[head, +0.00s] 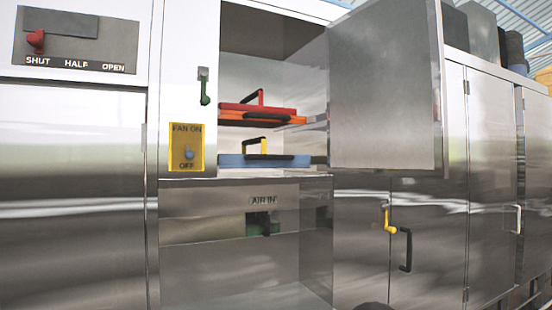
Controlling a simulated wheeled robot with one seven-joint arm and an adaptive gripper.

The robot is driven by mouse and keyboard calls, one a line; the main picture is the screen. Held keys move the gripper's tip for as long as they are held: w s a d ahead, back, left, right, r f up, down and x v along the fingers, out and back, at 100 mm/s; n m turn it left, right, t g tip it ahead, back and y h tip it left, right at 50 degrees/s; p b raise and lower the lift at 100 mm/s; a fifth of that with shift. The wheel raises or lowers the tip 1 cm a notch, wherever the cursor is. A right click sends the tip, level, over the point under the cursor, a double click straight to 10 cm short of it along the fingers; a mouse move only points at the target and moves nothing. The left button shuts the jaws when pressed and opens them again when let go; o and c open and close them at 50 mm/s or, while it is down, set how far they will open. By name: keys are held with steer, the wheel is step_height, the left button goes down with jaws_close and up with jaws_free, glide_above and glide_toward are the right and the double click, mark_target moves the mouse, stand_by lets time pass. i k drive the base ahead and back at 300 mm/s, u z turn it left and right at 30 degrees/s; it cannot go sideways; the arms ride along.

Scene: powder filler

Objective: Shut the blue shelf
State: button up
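The blue shelf (232,161) sits low inside an open steel compartment, left of centre in the head view. It is a flat blue panel with a black bar along it and a yellow and black handle (262,147) standing on top. Its blue edge lies close above the compartment's bottom edge. From this angle I cannot tell how far it is pulled out. My gripper is not in view, and nothing is seen touching the shelf.
A red-orange shelf (262,114) lies just above the blue one. A steel door (385,85) stands open to the right. A fan switch (187,148) and green lever (205,88) are at left. Yellow (388,222) and black (406,250) handles stick out lower right.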

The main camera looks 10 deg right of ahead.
mark_target(225, 161)
steer(key=z, duration=0.45)
steer(key=i, duration=0.5)
steer(key=z, duration=0.25)
